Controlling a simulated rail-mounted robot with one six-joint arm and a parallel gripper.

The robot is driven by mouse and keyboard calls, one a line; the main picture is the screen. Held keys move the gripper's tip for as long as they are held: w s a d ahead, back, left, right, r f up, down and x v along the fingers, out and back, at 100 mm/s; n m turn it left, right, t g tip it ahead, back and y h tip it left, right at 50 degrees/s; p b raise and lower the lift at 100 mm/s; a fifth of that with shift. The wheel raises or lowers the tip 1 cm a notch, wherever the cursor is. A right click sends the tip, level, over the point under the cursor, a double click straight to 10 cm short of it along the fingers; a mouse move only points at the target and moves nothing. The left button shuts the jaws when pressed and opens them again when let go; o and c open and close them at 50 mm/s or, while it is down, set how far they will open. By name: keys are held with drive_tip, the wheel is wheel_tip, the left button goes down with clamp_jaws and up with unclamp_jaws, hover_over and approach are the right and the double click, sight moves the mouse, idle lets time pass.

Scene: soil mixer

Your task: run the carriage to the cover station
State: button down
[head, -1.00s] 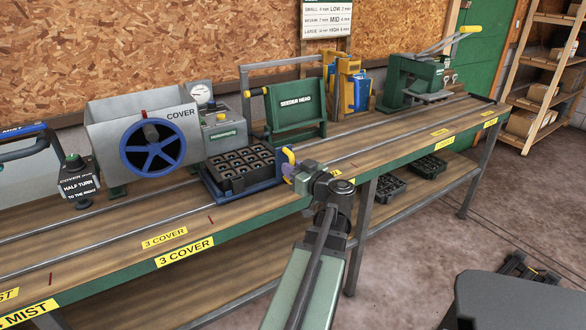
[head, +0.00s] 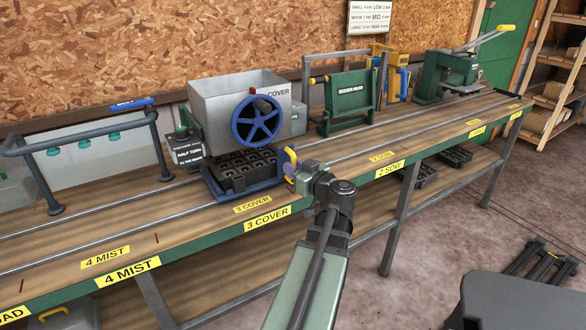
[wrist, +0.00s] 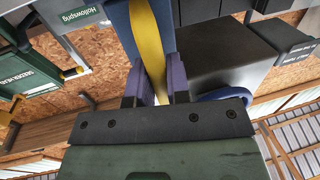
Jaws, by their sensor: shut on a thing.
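The carriage (head: 218,192) is a blue frame on the bench rails, carrying a black cell tray (head: 240,172). It stands below the grey cover hopper (head: 222,105) with the blue handwheel (head: 257,121), just behind the yellow "3 COVER" labels (head: 268,219). My gripper (head: 291,170) is at the carriage's right end, shut on its yellow handle. In the wrist view the purple finger pads (wrist: 154,85) sit on both sides of the yellow handle (wrist: 148,45). The hopper hides the tray's back edge.
The green seeder head (head: 347,97) stands right of the hopper. A "HALF TURN" sign (head: 189,154) and the mist frame (head: 85,140) stand left. The rails (head: 120,226) run clear on the left toward "4 MIST" (head: 128,271).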

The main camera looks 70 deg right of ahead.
drive_tip(key=shift+w+a, duration=0.15)
drive_tip(key=c, duration=1.1)
unclamp_jaws()
drive_tip(key=v, duration=1.1)
